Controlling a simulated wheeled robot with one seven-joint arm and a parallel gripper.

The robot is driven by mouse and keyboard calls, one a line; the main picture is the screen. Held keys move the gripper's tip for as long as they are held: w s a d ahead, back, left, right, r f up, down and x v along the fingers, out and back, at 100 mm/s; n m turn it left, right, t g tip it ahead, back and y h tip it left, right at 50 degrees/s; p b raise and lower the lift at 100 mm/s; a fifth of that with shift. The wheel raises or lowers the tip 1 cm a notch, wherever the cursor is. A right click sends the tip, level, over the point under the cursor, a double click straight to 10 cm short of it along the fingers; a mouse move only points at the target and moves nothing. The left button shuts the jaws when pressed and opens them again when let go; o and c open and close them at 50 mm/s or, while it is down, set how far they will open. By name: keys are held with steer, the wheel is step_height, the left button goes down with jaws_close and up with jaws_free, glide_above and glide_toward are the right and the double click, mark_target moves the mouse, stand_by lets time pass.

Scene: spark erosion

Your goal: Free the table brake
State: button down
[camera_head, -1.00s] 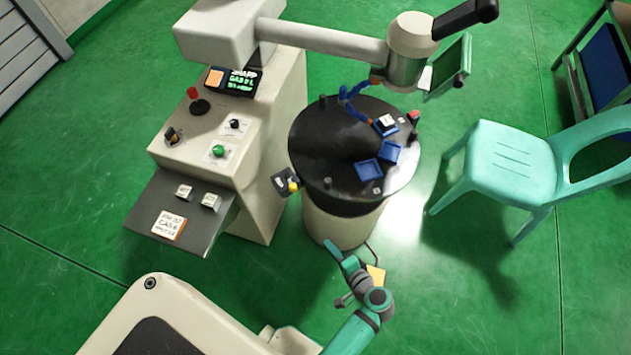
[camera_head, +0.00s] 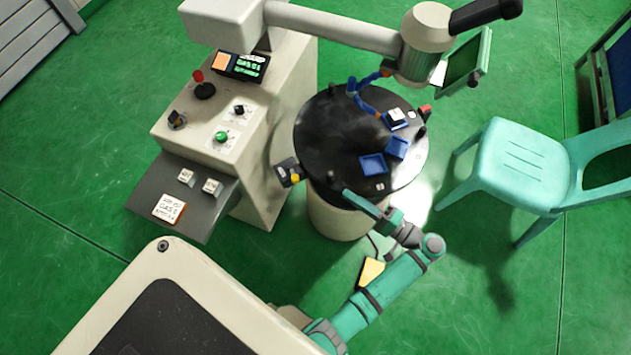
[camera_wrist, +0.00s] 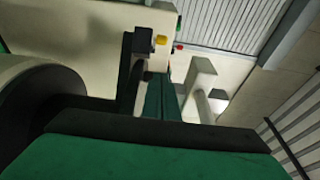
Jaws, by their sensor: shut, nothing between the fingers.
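The round black table (camera_head: 325,150) stands on a pale drum. A small dark box (camera_head: 284,170) with a yellow knob (camera_head: 295,178) sits at its left rim and looks like the table brake. In the wrist view the yellow knob (camera_wrist: 161,40) shows upper middle, on the dark box (camera_wrist: 143,41). My gripper (camera_head: 350,196) is at the table's front rim, to the right of the box and apart from it. Its green fingers also show in the wrist view (camera_wrist: 170,88), shut and empty. Whether they touch the rim I cannot tell.
Blue trays (camera_head: 373,164) and a blue jointed hose lie on the table. A control console (camera_head: 215,125) stands left, a green chair (camera_head: 520,165) right. A machine arm (camera_head: 335,32) with a screen hangs over the back. A yellow floor pedal (camera_head: 371,272) lies in front.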

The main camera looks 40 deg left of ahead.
mark_target(323, 180)
steer(key=a, duration=1)
steer(key=shift+a, duration=0.15)
steer(key=shift+s+a, duration=1.3)
steer(key=shift+s, duration=0.1)
